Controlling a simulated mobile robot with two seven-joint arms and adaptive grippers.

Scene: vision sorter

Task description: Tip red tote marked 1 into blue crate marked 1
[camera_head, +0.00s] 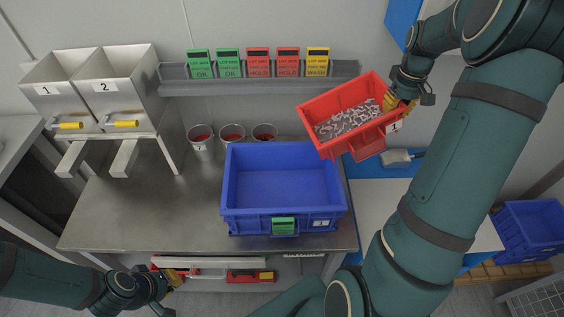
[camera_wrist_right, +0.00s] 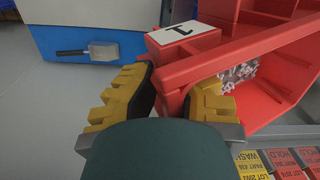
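The red tote (camera_head: 325,105), marked 1, is in the air above the back right of the bench, tilted, with many small grey parts inside. My right gripper (camera_head: 402,100) is shut on its right rim. In the right wrist view my yellow fingers (camera_wrist_right: 168,100) are on either side of the tote's red rim (camera_wrist_right: 240,50), beside the label 1. The blue crate (camera_head: 230,195), marked 1 and with a green card on its front, stands upright on the bench, empty, left of and below the tote. My left gripper (camera_head: 172,280) is low at the bench's front edge; its fingers are too small to read.
Three small cups (camera_head: 232,133) with red contents stand behind the crate. A rail (camera_head: 260,86) carries green, red and yellow cards. Steel hoppers (camera_head: 95,85) marked 1 and 2 stand left. A scoop (camera_head: 398,158) lies right. Another blue crate (camera_head: 530,228) is far right. The bench's left front is clear.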

